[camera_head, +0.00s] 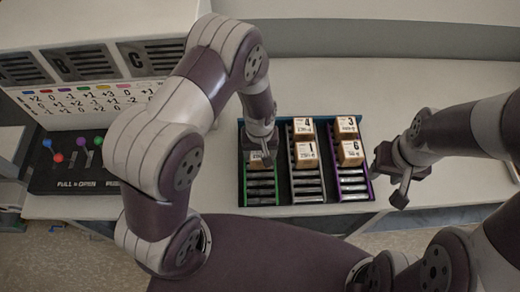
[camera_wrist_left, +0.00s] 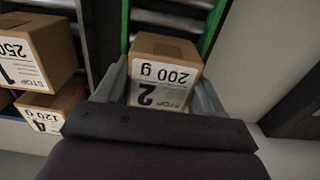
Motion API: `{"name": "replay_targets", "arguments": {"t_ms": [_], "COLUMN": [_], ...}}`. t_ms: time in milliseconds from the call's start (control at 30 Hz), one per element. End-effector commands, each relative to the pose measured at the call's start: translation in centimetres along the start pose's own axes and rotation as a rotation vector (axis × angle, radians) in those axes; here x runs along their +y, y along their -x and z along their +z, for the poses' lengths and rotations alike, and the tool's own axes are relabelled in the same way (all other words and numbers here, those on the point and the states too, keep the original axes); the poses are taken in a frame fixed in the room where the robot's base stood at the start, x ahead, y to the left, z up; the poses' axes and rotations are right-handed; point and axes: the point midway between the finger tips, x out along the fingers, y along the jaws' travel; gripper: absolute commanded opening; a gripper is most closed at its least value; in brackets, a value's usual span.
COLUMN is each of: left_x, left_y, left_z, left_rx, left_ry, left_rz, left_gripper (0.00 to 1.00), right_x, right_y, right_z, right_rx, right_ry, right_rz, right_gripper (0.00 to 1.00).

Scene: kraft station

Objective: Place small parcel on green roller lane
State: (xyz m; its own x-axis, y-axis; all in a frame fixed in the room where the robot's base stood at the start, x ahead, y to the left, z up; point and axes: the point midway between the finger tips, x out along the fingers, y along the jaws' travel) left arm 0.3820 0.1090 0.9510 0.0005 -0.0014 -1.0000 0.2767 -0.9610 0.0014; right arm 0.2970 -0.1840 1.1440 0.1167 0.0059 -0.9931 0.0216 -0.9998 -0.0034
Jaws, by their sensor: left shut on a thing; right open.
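My left gripper (camera_head: 261,152) is shut on a small brown parcel (camera_wrist_left: 163,70) labelled 2 and 200 g. In the head view this parcel (camera_head: 257,161) is mostly hidden by the gripper. It is over the upper half of the green roller lane (camera_head: 260,191), the leftmost lane. The lane's green rail (camera_wrist_left: 213,28) and rollers also show in the left wrist view. I cannot tell whether the parcel touches the rollers. My right gripper (camera_head: 391,178) is open and empty, to the right of the lanes.
Parcels 4 (camera_head: 303,128) and 1 (camera_head: 304,153) sit in the middle lane. Parcels 3 (camera_head: 347,128) and 6 (camera_head: 352,153) sit in the purple-edged right lane. A panel with coloured knobs (camera_head: 75,150) stands at the left. The white table (camera_head: 400,88) is clear behind.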

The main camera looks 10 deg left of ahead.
Motion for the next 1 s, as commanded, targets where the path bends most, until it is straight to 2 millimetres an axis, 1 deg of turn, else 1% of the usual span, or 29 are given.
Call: {"name": "replay_targets", "arguments": {"t_ms": [167,200,267,300,533,600,667,767,1000], "left_x": [0.0,0.0,0.0,0.0,0.0,0.0,0.1,0.1,0.1], "left_y": [-0.2,-0.3,-0.2,-0.2,-0.2,0.2,0.5,2.1,7.9], "left_z": [0.0,0.0,0.0,0.0,0.0,0.0,-0.1,-0.1,-0.1], "left_rx": [0.000,-0.001,0.000,0.000,0.000,0.000,0.001,0.004,0.005], "left_ry": [0.000,0.000,0.000,0.000,0.000,0.000,0.000,0.000,0.000], "left_rz": [0.000,0.000,0.000,0.000,0.000,0.000,0.001,0.002,0.003], "left_gripper": [0.31,0.71,0.91,0.94,0.94,0.94,0.94,0.94,0.94], "right_x": [0.0,0.0,0.0,0.0,0.0,0.0,0.0,0.0,0.0], "right_y": [-0.2,-0.3,-0.2,-0.2,-0.2,0.1,-0.2,-0.7,-1.9], "right_z": [0.0,0.0,0.0,0.0,0.0,0.0,0.0,0.1,0.2], "right_rx": [0.000,0.000,0.000,0.000,0.000,0.000,0.000,0.000,0.000], "right_ry": [0.000,0.000,0.000,0.000,0.000,0.000,0.000,0.000,0.000], "right_rz": [0.000,0.000,0.000,0.000,0.000,0.000,0.000,0.000,0.000], "right_gripper": [0.43,0.43,0.43,0.43,0.43,0.43,0.43,0.43,0.43]}}
